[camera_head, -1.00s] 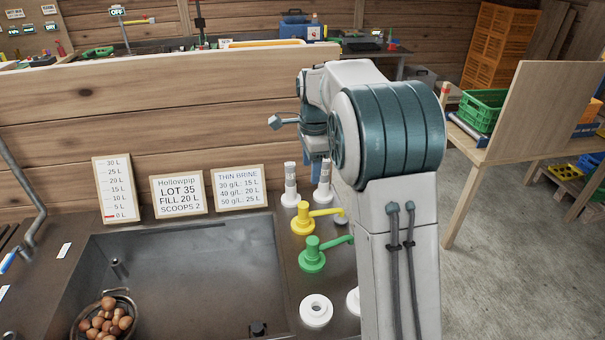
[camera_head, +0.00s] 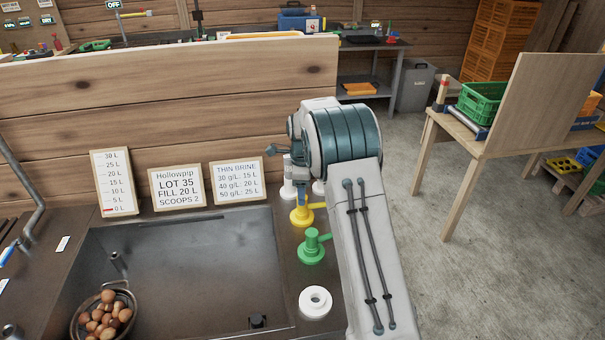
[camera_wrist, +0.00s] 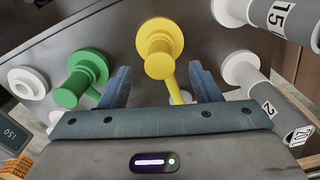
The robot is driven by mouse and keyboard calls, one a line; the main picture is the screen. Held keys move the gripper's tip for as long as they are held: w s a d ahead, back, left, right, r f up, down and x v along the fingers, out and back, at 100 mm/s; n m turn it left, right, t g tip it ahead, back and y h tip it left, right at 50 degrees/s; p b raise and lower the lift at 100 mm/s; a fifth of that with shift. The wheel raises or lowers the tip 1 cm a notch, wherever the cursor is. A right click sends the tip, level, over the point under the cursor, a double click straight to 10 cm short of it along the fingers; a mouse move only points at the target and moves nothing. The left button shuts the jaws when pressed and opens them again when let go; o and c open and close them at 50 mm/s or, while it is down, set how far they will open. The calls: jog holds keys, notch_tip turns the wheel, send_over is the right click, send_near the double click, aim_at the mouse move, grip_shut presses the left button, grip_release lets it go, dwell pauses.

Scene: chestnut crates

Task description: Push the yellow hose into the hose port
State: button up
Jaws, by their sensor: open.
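The yellow piece (camera_head: 302,215), a round flanged knob with a thin side arm, stands on the counter right of the sink; I take it for the yellow hose. It also shows in the wrist view (camera_wrist: 160,48). My gripper (camera_wrist: 161,72) is open, with one blue finger on each side of the yellow side arm and visible gaps between. A white ring with a dark hole (camera_head: 315,301) sits nearer on the counter; I cannot tell if it is the hose port. In the head view my arm hides most of the gripper and the end of the side arm.
A green piece (camera_head: 312,246) of the same shape stands between the yellow piece and the white ring. The sink (camera_head: 190,270) lies left, holding a basket of chestnuts (camera_head: 105,312). A wooden wall (camera_head: 150,110) rises behind.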

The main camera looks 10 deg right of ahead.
jog(key=shift+f, duration=2.15)
grip_shut()
jog(key=shift+r+p, duration=0.5)
jog(key=shift+r, duration=0.15)
jog(key=c, duration=1)
grip_release()
grip_shut()
jog(key=shift+r+p, duration=1)
jog(key=shift+r, duration=0.8)
